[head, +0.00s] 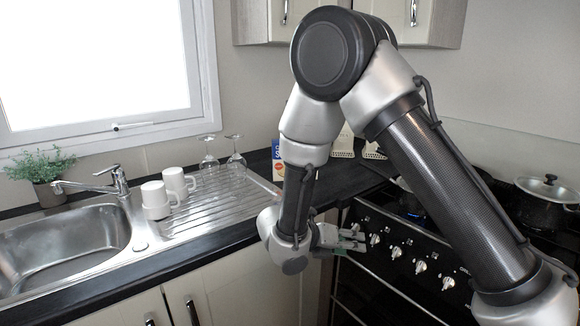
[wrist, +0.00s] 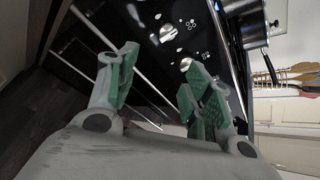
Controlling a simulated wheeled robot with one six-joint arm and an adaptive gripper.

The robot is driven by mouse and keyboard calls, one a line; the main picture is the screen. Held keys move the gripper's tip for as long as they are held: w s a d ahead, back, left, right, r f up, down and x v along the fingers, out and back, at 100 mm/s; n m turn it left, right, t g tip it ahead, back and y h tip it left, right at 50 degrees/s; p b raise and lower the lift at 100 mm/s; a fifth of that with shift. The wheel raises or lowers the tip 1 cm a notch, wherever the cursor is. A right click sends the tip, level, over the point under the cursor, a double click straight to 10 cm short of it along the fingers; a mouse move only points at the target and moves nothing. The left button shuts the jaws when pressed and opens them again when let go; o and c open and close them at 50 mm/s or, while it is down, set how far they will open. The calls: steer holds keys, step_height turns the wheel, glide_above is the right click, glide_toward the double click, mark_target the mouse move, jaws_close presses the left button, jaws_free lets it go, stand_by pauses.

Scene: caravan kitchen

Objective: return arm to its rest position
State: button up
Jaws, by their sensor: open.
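My gripper (head: 342,240) hangs in front of the stove's knob panel, at the end of my folded arm. In the wrist view my gripper (wrist: 160,92) is open, with its green-padded fingers apart and nothing between them. Beyond the fingers the wrist view shows the stove front (wrist: 150,50) with its knobs and rails. My arm's elbow is raised high in front of the wall cupboards and hides part of the counter corner.
The stove (head: 400,240) bears a lidded pot (head: 545,200) at the right. At left are the sink (head: 65,250), two white mugs (head: 157,198), two upside-down glasses (head: 235,155) on the drainer, and a potted plant (head: 42,172). A carton (head: 277,160) stands behind my arm. Cupboards (head: 440,20) hang above.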

steer(key=s+d+r+m+y, duration=0.5)
steer(key=s+d+r+m, duration=0.4)
steer(key=m, duration=0.7)
steer(key=s+d+r+m+y, duration=0.6)
steer(key=s+d+r+m, duration=0.4)
steer(key=s+r+m, duration=0.3)
step_height(320, 180, up, 2)
steer(key=m, duration=0.2)
steer(key=shift+s+m, duration=0.35)
steer(key=shift+m, duration=0.05)
steer(key=shift+g, duration=0.3)
steer(key=shift+c, duration=0.5)
